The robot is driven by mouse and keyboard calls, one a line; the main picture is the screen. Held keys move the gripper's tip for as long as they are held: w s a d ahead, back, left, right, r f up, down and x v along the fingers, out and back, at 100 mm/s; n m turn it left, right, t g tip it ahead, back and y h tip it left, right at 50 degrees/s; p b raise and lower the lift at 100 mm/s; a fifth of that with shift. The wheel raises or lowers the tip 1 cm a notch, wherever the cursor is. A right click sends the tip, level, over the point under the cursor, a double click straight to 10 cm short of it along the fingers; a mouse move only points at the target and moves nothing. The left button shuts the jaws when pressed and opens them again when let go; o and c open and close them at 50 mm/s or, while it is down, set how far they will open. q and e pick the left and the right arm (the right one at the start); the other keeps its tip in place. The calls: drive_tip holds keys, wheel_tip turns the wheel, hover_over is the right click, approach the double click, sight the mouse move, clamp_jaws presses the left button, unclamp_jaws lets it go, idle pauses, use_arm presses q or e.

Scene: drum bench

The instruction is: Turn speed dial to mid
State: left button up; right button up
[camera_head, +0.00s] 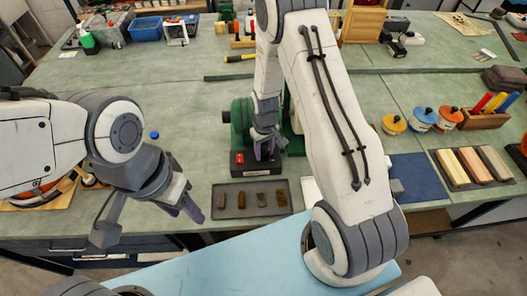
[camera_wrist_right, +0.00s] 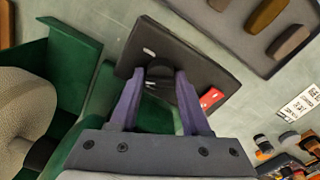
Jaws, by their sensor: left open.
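The speed dial (camera_wrist_right: 160,73) is a dark round knob with a pale mark, on a black control box with a red switch (camera_wrist_right: 211,98). In the head view the box (camera_head: 243,168) sits at the front of the green machine, with a red button at its left; the dial is hidden there by my right gripper (camera_head: 264,152). In the right wrist view the purple fingers of my right gripper (camera_wrist_right: 160,76) stand on either side of the dial. Whether they press on it is unclear. My left gripper (camera_head: 182,208) is open and empty over the bench's front edge.
A dark tray (camera_head: 230,212) with several small blocks lies in front of the box. The green machine (camera_head: 240,115) stands behind. Pots (camera_head: 421,117) and a block set (camera_head: 450,168) are at the right. Bench left of the box is mostly clear.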

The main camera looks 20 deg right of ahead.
sight(265, 151)
drive_tip(key=shift+o, duration=1.4)
drive_tip(key=shift+w+r, duration=0.1)
drive_tip(key=shift+w, duration=0.05)
wheel_tip(265, 151, up, 10)
drive_tip(key=shift+f+b, duration=0.1)
drive_tip(key=shift+b, duration=1.1)
drive_tip(key=shift+r, duration=0.3)
